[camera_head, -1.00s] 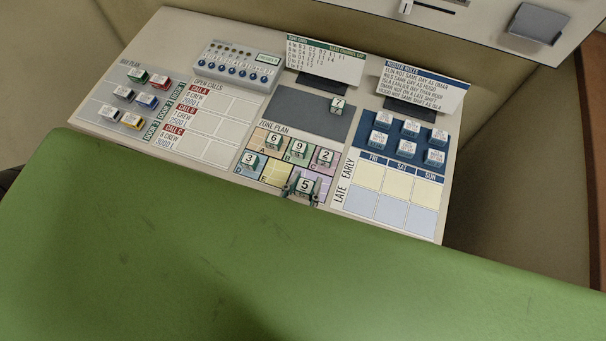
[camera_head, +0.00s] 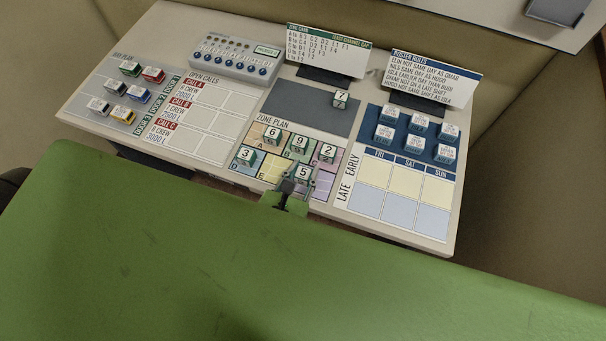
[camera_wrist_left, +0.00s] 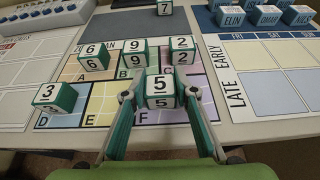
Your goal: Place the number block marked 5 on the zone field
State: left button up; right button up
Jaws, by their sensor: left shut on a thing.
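The number block marked 5 (camera_head: 302,174) is white on top with green sides. My left gripper (camera_head: 299,181) is shut on it, with one finger on each side. In the left wrist view the block 5 (camera_wrist_left: 160,86) is between the fingertips, over the front row of the zone plan (camera_wrist_left: 100,106) around fields E and F. I cannot tell whether it touches the board. Blocks 6 (camera_head: 271,134), 9 (camera_head: 299,144) and 2 (camera_head: 327,153) stand on the back row; block 3 (camera_head: 245,157) stands on D. My right gripper is not in view.
Block 7 (camera_head: 340,98) stands on the dark grey mat (camera_head: 300,105) behind the zone plan. The roster grid (camera_head: 396,190) lies to the right, with name blocks (camera_head: 414,133) behind it. The open calls sheet (camera_head: 200,125) lies to the left. Block 9 is close behind block 5.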

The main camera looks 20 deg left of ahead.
pick_arm(q)
jog(key=shift+r, duration=0.1)
jog(key=o, duration=1)
jog(key=shift+c, duration=0.2)
jog(key=shift+s, duration=0.35)
jog(key=b+v, duration=0.4)
jog(key=v, duration=0.7)
jog(key=shift+r, duration=0.15)
jog(key=shift+s, duration=0.15)
